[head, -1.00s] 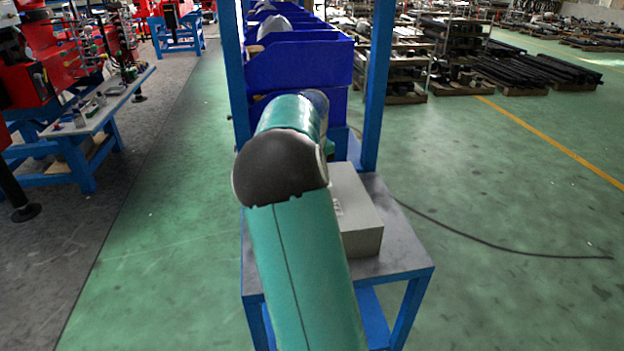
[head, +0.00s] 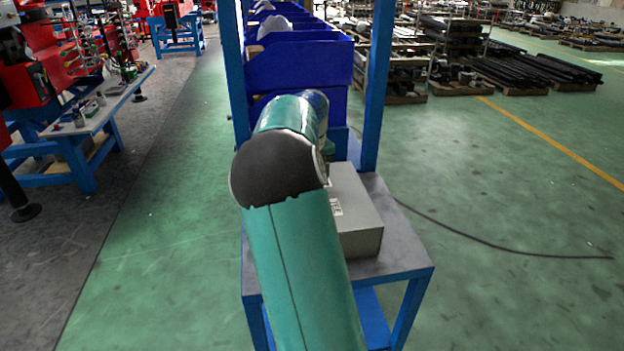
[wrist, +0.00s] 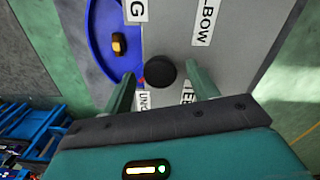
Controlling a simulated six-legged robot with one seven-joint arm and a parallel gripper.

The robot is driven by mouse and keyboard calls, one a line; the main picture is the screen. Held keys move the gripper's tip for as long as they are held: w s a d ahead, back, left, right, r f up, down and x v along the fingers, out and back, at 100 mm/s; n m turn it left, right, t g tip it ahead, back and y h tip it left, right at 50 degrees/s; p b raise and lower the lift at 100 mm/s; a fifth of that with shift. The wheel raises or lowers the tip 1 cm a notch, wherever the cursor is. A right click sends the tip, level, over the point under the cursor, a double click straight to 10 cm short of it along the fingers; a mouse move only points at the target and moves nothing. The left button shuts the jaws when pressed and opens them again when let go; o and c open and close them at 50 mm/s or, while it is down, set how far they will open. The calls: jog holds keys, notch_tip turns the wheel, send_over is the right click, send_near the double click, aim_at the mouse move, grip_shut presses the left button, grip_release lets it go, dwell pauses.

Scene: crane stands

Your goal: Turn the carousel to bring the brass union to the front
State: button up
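The grey box (wrist: 180,40) in the wrist view has a round black knob (wrist: 160,74) on its top. White labels surround the knob: one reads ELBOW (wrist: 204,20), others, partly hidden, seem to read TEE and UNION, and one ends in G. A blue round carousel plate (wrist: 97,45) shows beside the box, with a brass-coloured fitting (wrist: 119,45) on it; I cannot tell which fitting it is. A small red mark shows by the knob. My gripper (wrist: 160,87) is open, fingers apart on either side of the knob, with visible gaps. My arm hides it in the head view.
The box stands on a stand with a grey top (head: 405,240) and blue legs. Blue bins (head: 300,62) and blue posts (head: 378,85) rise behind it. A workbench (head: 100,105) is on the left; a black cable crosses the open green floor on the right.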

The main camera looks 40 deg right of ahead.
notch_tip(320, 180, up, 14)
dwell(0.7)
jog(key=shift+f, duration=0.1)
dwell(0.3)
